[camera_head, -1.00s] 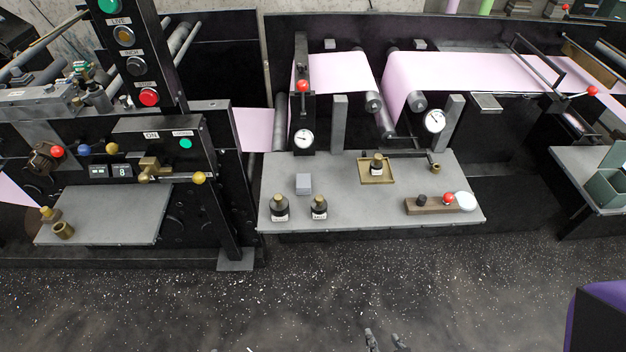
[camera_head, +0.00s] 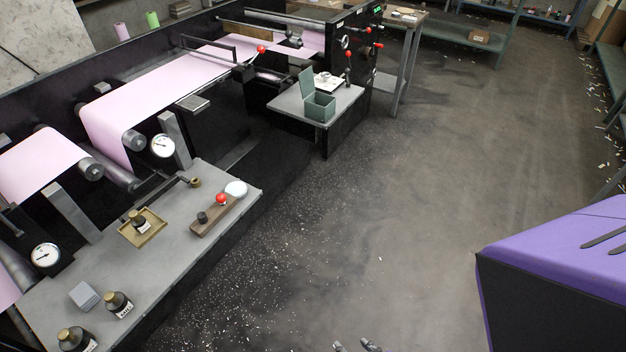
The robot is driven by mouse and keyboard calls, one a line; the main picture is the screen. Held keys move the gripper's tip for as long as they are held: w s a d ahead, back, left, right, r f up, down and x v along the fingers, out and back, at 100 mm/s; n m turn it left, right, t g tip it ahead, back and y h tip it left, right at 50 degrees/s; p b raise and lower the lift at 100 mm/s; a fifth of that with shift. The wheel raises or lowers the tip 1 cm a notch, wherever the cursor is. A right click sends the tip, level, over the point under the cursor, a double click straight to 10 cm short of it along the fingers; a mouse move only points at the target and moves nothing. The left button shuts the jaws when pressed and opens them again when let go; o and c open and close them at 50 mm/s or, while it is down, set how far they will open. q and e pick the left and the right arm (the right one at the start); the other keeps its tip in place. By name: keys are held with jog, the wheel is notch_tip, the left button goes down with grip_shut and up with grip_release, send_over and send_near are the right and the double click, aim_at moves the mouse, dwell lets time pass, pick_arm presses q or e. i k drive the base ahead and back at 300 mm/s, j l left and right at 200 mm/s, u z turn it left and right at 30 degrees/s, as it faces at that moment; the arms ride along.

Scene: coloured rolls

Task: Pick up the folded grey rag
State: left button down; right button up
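A small grey folded-looking block, which seems to be the folded grey rag (camera_head: 84,295), lies on the grey worktop (camera_head: 165,262) at the lower left of the head view. Two dark bottles stand near it. Two dark fingertips of what seems to be my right gripper (camera_head: 355,346) poke in at the bottom edge. They are apart, with bare floor between them, well to the right of the rag. The rest of that gripper is out of frame. My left gripper is not in view.
The worktop also bears a brass tray (camera_head: 152,235) with a bottle, a wooden block (camera_head: 208,221) with a red knob, and a white round thing (camera_head: 236,189). A purple-topped dark box (camera_head: 560,250) stands at right. The floor (camera_head: 385,200) between is clear.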

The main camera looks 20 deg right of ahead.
aim_at(83, 295)
jog(key=u, duration=1.1)
